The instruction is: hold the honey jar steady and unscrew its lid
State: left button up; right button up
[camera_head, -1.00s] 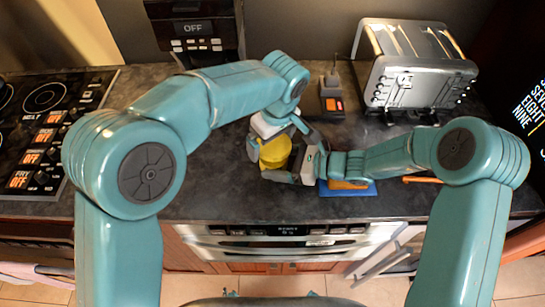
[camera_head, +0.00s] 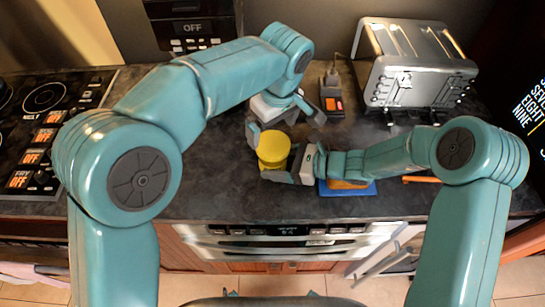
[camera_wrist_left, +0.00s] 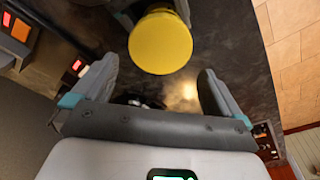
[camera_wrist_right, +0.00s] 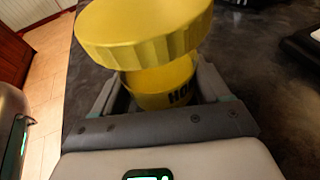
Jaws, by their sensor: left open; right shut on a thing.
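The yellow honey jar stands upright on the dark counter, its ridged yellow lid (camera_head: 273,147) facing up in the head view. My right gripper (camera_head: 278,172) is shut on the jar body (camera_wrist_right: 160,85), which shows lettering between the fingers in the right wrist view; the lid (camera_wrist_right: 145,35) sits above the fingers. My left gripper (camera_head: 282,128) is open and empty at the lid's far side. In the left wrist view the lid (camera_wrist_left: 160,42) lies just beyond the spread fingers (camera_wrist_left: 155,85), apart from them. I cannot tell whether the lid is loose.
A silver toaster (camera_head: 418,65) stands at the back right. A small dark device with orange lights (camera_head: 332,98) is behind the jar. A blue board (camera_head: 348,188) lies under my right arm. The stove (camera_head: 50,120) is at left; the counter's front edge is close.

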aim_at(273, 143)
pick_arm(q)
jog(key=m, duration=0.3)
jog(key=r+m+h, duration=0.1)
jog(key=m, duration=0.6)
jog(key=shift+r+h, duration=0.3)
jog(key=shift+r, duration=0.1)
jog(key=m, duration=0.3)
jog(key=shift+r+m, duration=0.25)
jog(key=shift+m, duration=0.05)
jog(key=shift+f, duration=3.75)
